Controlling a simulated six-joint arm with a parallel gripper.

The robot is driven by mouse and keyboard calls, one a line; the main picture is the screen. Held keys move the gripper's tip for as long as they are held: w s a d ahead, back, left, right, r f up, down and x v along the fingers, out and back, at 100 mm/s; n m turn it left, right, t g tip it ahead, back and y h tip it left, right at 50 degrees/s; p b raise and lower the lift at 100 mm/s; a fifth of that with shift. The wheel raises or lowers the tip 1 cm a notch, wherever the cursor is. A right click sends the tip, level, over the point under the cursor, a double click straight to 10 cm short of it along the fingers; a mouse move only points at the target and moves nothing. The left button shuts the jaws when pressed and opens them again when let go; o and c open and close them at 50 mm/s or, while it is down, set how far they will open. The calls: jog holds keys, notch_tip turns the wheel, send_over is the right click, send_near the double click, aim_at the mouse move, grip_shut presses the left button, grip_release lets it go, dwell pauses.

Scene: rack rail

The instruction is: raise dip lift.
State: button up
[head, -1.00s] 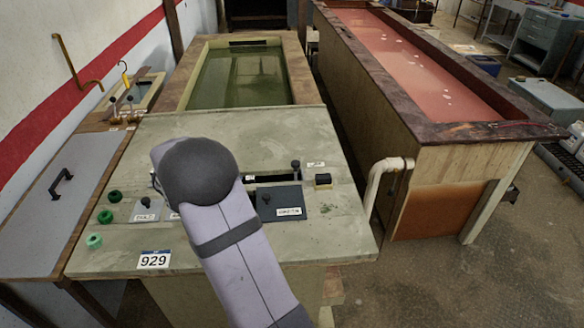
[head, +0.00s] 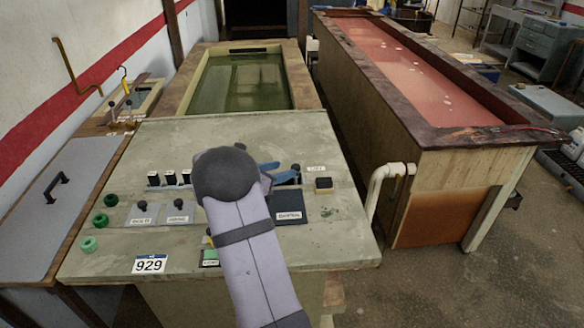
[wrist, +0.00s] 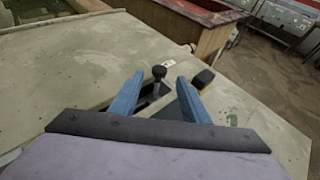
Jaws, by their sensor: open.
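A control panel (head: 105,240) with the number plate 929 stands in front of the green tank. A black-knobbed lever (head: 296,168) rises from a slot on its right side, beside a small white label too small to read surely. In the wrist view the lever knob (wrist: 159,72) shows between and just beyond the blue fingertips. My gripper (head: 284,172) is open at the lever, its fingers partly hidden by my own arm in the head view. In the wrist view my gripper (wrist: 160,84) has a clear gap between its fingers. I cannot tell whether either finger touches the lever.
A black-and-yellow block (head: 323,184) sits right of the lever, close to the right finger. Black switches (head: 170,177), small levers (head: 178,204) and green knobs (head: 100,220) lie to the left. A white pipe (head: 377,185) stands off the panel's right edge.

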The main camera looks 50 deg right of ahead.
aim_at(295, 167)
jog(key=shift+p+x, duration=0.95)
jog(key=shift+x, duration=2.15)
